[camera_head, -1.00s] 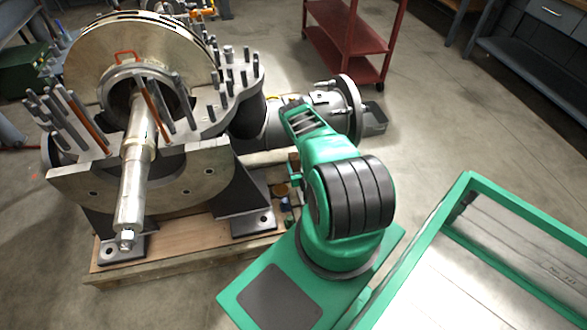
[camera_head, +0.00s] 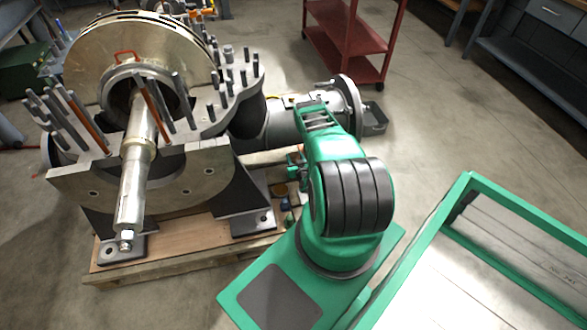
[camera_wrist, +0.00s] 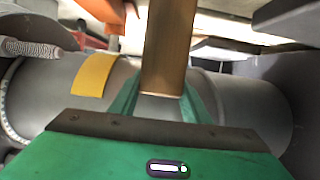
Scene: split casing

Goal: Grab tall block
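The tall block (camera_wrist: 168,48) is brown and stands out in the upper middle of the wrist view, running off the top edge. One end of it shows just beyond my palm. My gripper (camera_wrist: 163,88) has green fingers on both sides of the block, close against its edges; I cannot tell whether they touch it. In the head view my gripper (camera_head: 296,166) is partly hidden by my own arm. It is beside the casing, above the wooden pallet. The block cannot be made out there.
The big metal casing (camera_head: 205,165) with upright studs stands left of my gripper. A grey flanged pipe (camera_head: 283,125) lies behind it, with a yellow patch (camera_wrist: 93,75). Small items (camera_head: 287,205) lie on the pallet (camera_head: 190,258). A red cart (camera_head: 345,45) stands at the back.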

